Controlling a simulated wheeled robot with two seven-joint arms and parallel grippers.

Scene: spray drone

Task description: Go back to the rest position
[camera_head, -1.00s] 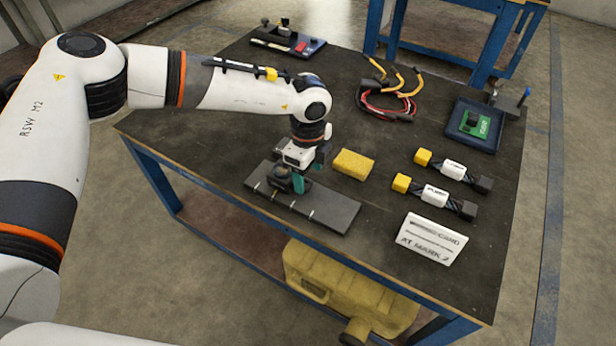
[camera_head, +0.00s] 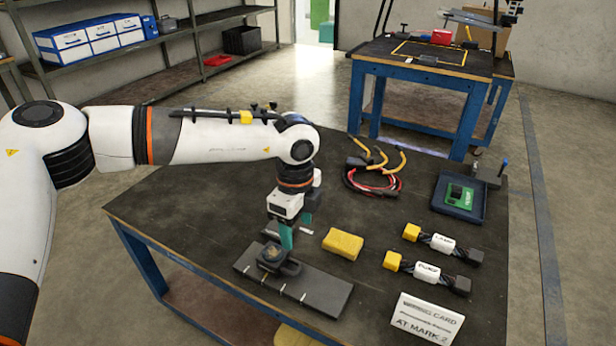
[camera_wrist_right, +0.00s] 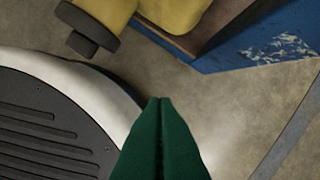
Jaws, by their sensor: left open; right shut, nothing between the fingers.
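My left gripper (camera_head: 296,230) is open and empty in the head view. Its teal fingers point down just above and behind a dark round part (camera_head: 277,260) on a long grey plate (camera_head: 325,290) with white marks. I cannot tell whether a fingertip still touches that part. My right gripper (camera_wrist_right: 161,102) shows in the right wrist view, its green fingers shut together with nothing between them. It is over the floor beside the blue table leg, and the head view does not show it.
The dark workbench (camera_head: 190,215) holds a yellow sponge (camera_head: 343,243), two yellow-ended cable pieces, a white card (camera_head: 427,318), red and orange cables (camera_head: 372,182) and a blue tray (camera_head: 460,196). A second blue table (camera_head: 375,78) stands behind. A yellow canister (camera_wrist_right: 180,12) shows in the right wrist view.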

